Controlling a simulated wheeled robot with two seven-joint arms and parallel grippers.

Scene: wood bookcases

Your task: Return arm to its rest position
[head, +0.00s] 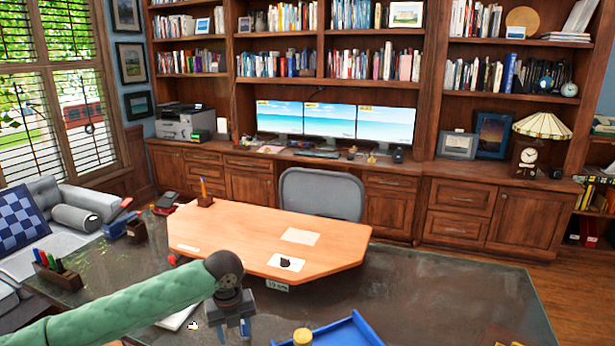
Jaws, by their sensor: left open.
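My left arm (130,308) has a green padded cover and comes in from the lower left. It reaches over the dark desk to a black wrist joint. My left gripper (234,331) hangs from that wrist, pointing down over the near part of the desk. Its two fingers are apart, with nothing seen between them. My right arm and right gripper are not in view.
A dark glossy desk (440,290) carries a light wood board (240,232) beyond my gripper. A blue tray (345,330) and a yellow-topped item (302,337) lie right of it. A pen holder (58,277) stands at left. The desk's right side is mostly clear.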

